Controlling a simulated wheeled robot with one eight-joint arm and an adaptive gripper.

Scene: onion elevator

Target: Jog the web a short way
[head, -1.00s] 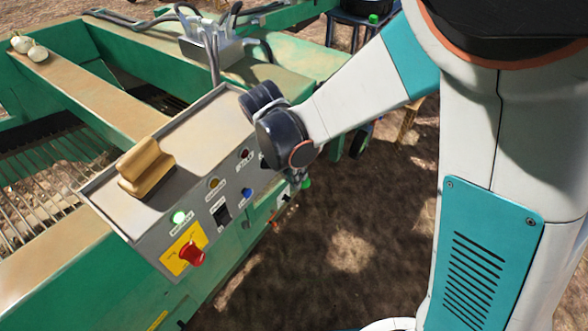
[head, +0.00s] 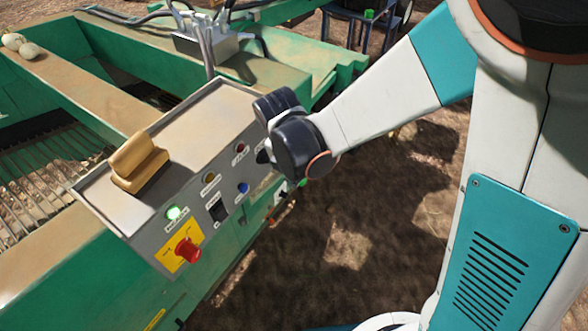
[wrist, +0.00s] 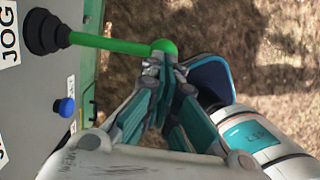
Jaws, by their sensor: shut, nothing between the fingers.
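A green jog lever (wrist: 105,42) with a round green tip stands out from a black boot on the control panel, beside a JOG label (wrist: 9,35), in the wrist view. In the head view only its green tip (head: 303,183) seems to show past my wrist. My gripper (wrist: 165,64) is shut and empty, its fingertips right at the lever's tip. I cannot tell whether they touch it. The web (head: 45,165), a bed of metal rods, lies at the left of the green machine in the head view.
Open soil is at right.

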